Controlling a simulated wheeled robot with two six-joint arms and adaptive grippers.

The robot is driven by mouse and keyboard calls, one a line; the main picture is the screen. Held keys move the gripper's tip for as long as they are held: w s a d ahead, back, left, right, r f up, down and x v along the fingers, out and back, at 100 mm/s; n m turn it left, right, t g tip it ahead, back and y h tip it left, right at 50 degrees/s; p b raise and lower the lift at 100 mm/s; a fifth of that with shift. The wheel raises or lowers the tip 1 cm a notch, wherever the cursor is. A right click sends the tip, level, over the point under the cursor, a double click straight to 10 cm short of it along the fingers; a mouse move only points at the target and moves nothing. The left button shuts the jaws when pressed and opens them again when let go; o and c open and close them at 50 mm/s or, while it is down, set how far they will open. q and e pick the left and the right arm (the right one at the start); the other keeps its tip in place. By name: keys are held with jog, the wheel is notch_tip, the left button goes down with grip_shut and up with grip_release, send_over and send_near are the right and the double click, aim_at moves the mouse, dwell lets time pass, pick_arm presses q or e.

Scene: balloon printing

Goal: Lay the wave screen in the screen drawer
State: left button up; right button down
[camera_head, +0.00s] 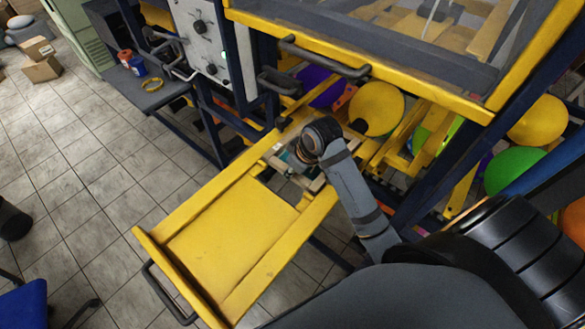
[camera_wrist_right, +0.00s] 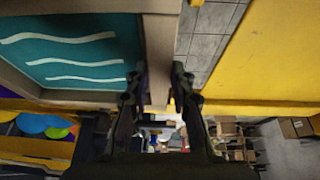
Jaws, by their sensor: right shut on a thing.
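The wave screen (camera_wrist_right: 75,50) is a teal panel with white wavy lines in a pale brown frame; it fills the upper left of the right wrist view. My right gripper (camera_wrist_right: 158,82) is shut on one bar of that frame, with a finger on each side. In the head view the screen (camera_head: 287,157) is mostly hidden under my right wrist, over the inner part of the yellow screen drawer (camera_head: 232,235). The drawer is pulled out; its front plate is bare. I cannot tell whether the screen touches the drawer. My left gripper is not in view.
A yellow-framed lid (camera_head: 400,75) with a dark handle (camera_head: 325,57) hangs above the drawer's inner end. Balloons, one yellow (camera_head: 377,108), lie inside the machine. A grey control panel (camera_head: 205,35) stands left of it.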

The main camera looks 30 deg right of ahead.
jog(key=c, duration=1.1)
grip_release()
jog(key=shift+o, duration=0.2)
jog(key=shift+s+r, duration=0.1)
jog(key=shift+r, duration=0.3)
jog(key=v, duration=0.6)
jog(key=shift+s+d+r, duration=0.1)
jog(key=shift+s+r, duration=0.05)
jog(key=shift+r, duration=0.2)
jog(key=shift+s, duration=0.1)
